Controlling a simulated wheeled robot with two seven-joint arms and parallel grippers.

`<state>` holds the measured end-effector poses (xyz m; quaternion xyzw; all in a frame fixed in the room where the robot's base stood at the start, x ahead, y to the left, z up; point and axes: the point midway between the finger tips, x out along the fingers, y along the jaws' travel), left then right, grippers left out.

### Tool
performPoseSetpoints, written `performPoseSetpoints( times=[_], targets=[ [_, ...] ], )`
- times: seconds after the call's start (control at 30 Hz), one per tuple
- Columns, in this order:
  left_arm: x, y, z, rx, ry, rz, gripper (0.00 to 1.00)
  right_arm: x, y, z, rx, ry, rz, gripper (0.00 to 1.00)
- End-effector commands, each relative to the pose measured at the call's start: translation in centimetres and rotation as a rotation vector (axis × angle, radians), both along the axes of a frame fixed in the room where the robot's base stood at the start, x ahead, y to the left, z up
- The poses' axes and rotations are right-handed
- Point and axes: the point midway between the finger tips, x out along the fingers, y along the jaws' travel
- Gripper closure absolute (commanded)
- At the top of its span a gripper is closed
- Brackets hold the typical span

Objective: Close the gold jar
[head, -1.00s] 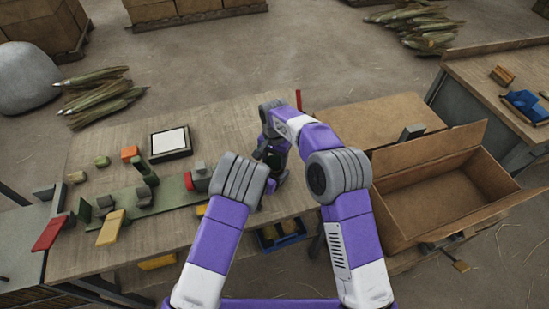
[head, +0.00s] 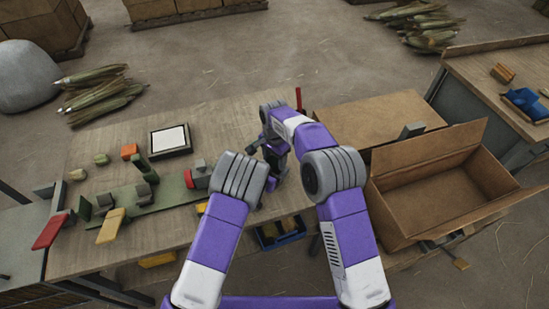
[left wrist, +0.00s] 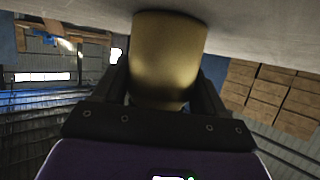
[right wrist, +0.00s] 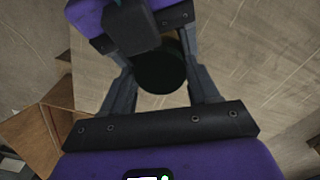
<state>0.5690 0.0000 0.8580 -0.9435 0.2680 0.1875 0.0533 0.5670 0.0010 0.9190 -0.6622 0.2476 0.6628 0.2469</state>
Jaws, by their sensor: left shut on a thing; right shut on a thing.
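The gold jar (left wrist: 168,60) fills the middle of the left wrist view, between the two dark fingers of my left gripper (left wrist: 165,85), which is shut on it. One end of the jar is close to the pale tabletop. In the right wrist view a dark round lid (right wrist: 160,72) is between the fingers of my right gripper (right wrist: 160,82), which is shut on it. My left gripper is just beyond the lid there. A sliver of gold-brown shows behind the lid; whether the lid is seated cannot be told. In the head view my right gripper (head: 273,152) is over the table and the jar is hidden.
The wooden table (head: 225,125) holds a dark-framed white pad (head: 170,140), a green fixture (head: 150,195) and several small coloured blocks. A blue bin (head: 280,233) is at its front edge. An open cardboard box (head: 435,195) stands to the right. The table's back middle is clear.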

Motion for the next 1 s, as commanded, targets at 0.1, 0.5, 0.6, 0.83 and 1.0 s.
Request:
performPoseSetpoints(
  times=[0.1, 0.5, 0.6, 0.83, 1.0],
  targets=[
    [0.04, 0.03, 0.05, 0.0, -0.001, 0.001, 1.0, 0.05, 0.09, 0.06, -0.002, -0.002, -0.236, 0.68],
    [0.02, 0.04, 0.02, 0.0, 0.0, 0.001, 1.0, 0.13, 0.1, 0.06, 0.001, -0.002, -0.539, 0.68],
    [0.02, 0.03, 0.02, 0.0, 0.0, 0.001, 1.0, 0.13, 0.1, 0.07, 0.001, -0.002, -0.538, 0.68],
    [0.02, 0.04, 0.01, 0.0, 0.0, 0.001, 1.0, 0.13, 0.1, 0.07, 0.001, -0.002, -0.536, 0.14],
    [0.04, 0.05, 0.02, 0.0, 0.0, 0.001, 1.0, 0.06, 0.1, 0.03, 0.0, 0.0, -0.535, 0.14]
  ],
)
